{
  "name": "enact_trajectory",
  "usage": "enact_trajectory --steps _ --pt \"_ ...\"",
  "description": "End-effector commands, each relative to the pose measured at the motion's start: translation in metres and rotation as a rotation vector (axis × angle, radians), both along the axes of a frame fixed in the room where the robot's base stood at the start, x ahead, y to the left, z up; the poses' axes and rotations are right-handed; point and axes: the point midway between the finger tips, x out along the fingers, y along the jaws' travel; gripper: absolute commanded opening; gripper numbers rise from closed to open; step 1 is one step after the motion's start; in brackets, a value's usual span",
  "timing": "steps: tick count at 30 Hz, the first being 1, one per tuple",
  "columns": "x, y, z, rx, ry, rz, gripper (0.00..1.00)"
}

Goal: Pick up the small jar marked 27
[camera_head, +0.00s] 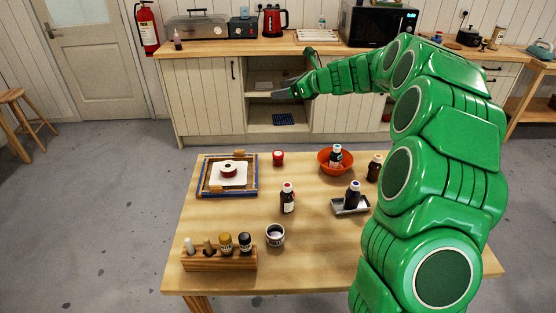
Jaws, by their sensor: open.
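Several small jars and bottles stand on the wooden table, and their markings are too small to read, so I cannot tell which is 27. A wooden rack (219,264) at the front left holds several small containers, including a mustard one (226,243) and a black one (245,243). A brown bottle (287,200) stands mid-table. A dark bottle (352,196) is on a metal tray (341,211). Another bottle (336,156) is in an orange bowl (323,159). A dark jar (375,169) stands near my arm. My gripper (278,92) is open, above and beyond the table, before the cabinet.
A red-topped pot (278,158) and a white cup (275,236) stand on the table (310,260). The cabinet (205,99) has an open shelf section. My arm hides the table's right side.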

Motion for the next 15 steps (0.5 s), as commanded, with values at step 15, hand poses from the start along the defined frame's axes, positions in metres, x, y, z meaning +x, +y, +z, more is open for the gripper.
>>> enact_trajectory --steps 15 --pt "0.027 -0.016 -0.051 0.078 0.052 -0.089 0.78"
